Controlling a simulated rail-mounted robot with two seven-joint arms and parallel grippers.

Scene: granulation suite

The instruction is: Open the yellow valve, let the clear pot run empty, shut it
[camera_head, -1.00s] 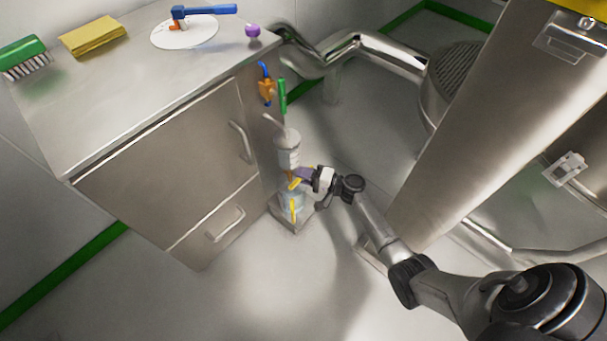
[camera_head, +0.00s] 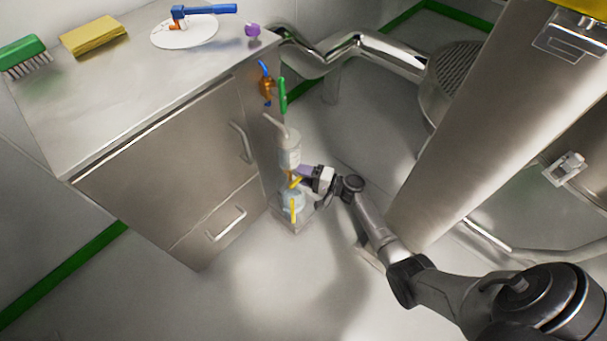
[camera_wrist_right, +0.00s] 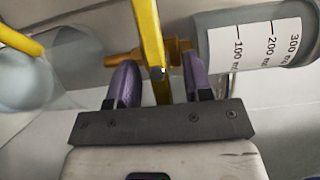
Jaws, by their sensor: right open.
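The clear pot (camera_head: 289,150) stands upright beside the cabinet's side. In the right wrist view the pot (camera_wrist_right: 270,40) lies on its side at the right, with volume marks. I cannot tell its liquid level. The yellow valve (camera_head: 297,182) sits under the pot; its yellow lever (camera_wrist_right: 148,30) runs down between my fingers in the wrist view, across a brass-coloured body. My right gripper (camera_head: 304,178) is open, its purple fingers (camera_wrist_right: 158,84) on either side of the lever. I cannot tell whether they touch it. My left gripper is not in view.
A clear vessel (camera_head: 292,203) with a yellow strip stands below the valve. Orange and green valve parts (camera_head: 267,88) sit above the pot. The steel cabinet (camera_head: 165,165) is close at left; a large steel column (camera_head: 480,120) rises at right. The floor in front is clear.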

